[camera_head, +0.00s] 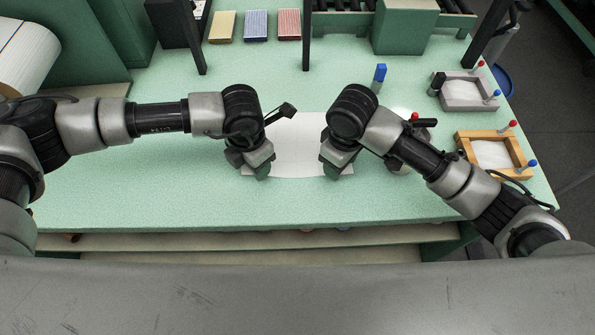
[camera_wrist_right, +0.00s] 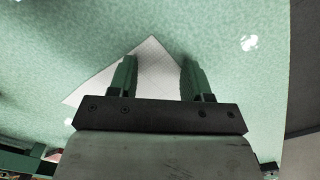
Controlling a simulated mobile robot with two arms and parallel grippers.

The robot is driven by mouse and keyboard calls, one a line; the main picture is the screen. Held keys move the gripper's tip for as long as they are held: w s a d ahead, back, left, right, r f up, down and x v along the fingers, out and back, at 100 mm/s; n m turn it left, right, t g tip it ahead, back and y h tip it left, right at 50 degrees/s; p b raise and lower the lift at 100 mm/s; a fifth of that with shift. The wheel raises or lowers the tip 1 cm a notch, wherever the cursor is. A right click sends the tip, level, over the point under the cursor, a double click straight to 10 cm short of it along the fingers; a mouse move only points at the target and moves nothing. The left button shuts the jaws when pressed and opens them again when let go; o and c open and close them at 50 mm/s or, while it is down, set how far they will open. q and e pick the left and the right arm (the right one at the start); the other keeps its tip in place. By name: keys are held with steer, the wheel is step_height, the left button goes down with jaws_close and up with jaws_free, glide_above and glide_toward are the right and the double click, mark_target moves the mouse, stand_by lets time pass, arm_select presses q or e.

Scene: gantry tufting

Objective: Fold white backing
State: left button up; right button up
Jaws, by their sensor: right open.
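The white backing (camera_head: 297,150) lies on the pale green table between my two grippers in the head view. Its outline is partly hidden by both arms, so I cannot tell whether any of it is folded. My left gripper (camera_head: 258,172) points down at its left front edge; its fingertips are hidden, so its opening is unclear. My right gripper (camera_head: 338,172) is over its right front edge. In the right wrist view the right gripper (camera_wrist_right: 158,75) is open, with a corner of the white backing (camera_wrist_right: 153,52) between and beyond its two green fingers.
A grey frame (camera_head: 466,107) and a wooden frame (camera_head: 462,141) with red and blue knobs sit on the right. Yellow (camera_head: 222,27), blue (camera_head: 256,25) and red (camera_head: 289,24) blocks lie at the back. The front left of the table is clear.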

arm_select(q)
steer(key=shift+f, duration=0.15)
steer(key=shift+c, duration=0.2)
arm_select(e)
steer(key=shift+f, duration=0.2)
steer(key=shift+c, duration=0.2)
arm_select(q)
jaws_close()
arm_select(e)
steer(key=shift+s, duration=0.1)
jaws_close()
steer(key=shift+r, duration=0.1)
